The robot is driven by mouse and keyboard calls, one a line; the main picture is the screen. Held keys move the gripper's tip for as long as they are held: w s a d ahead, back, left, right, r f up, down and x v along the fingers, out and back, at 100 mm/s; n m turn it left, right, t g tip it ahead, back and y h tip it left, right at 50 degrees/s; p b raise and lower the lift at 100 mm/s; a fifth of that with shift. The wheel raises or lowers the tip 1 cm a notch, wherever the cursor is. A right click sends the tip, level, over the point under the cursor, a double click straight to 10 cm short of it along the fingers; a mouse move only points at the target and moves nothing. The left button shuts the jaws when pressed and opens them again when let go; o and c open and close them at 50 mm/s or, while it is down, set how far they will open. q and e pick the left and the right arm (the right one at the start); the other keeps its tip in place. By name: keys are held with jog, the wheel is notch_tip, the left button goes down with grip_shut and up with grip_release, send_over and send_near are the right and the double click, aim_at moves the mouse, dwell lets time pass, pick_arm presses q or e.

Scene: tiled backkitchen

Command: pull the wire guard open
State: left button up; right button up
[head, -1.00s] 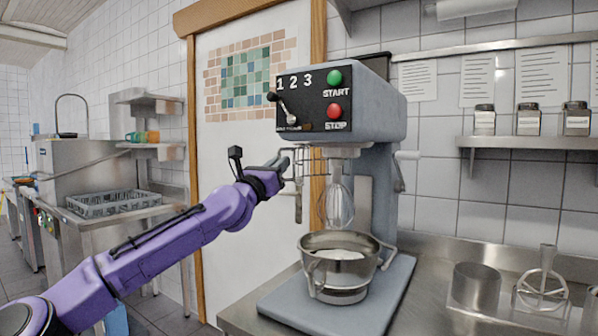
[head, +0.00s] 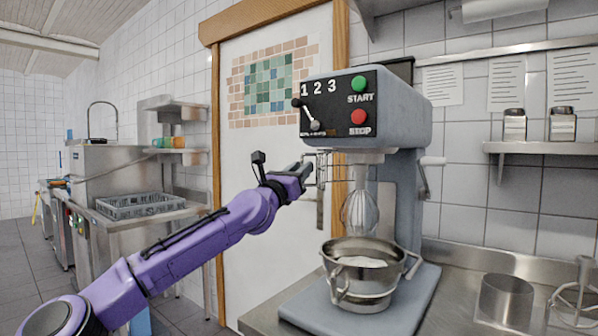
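The wire guard (head: 322,170) is a thin metal wire frame below the left side of the mixer's head. A flat metal strip hangs down from it. My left gripper (head: 305,168) is at the guard's left edge, with its fingertips at the wires. The fingers are small and dark here, so I cannot tell whether they are closed around a wire. The grey mixer (head: 400,105) has a lever, a green START button and a red STOP button. Its whisk (head: 359,212) hangs above the steel bowl (head: 345,285), to the right of the guard. My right gripper is not in view.
The mixer's base (head: 415,290) stands on a steel counter. A steel pot (head: 505,300) is to the right, and a shelf (head: 545,148) with jars is on the tiled wall. A white door (head: 245,200) is behind my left arm. A grey rack (head: 140,205) is at the left.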

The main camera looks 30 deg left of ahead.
pick_arm(q)
jog(key=shift+d, duration=0.25)
jog(key=b+v, duration=0.2)
jog(key=v, duration=0.8)
jog(key=shift+s+a+b, duration=0.3)
jog(key=shift+a+b, duration=0.05)
jog(key=shift+b, duration=0.05)
jog(key=shift+f, duration=0.1)
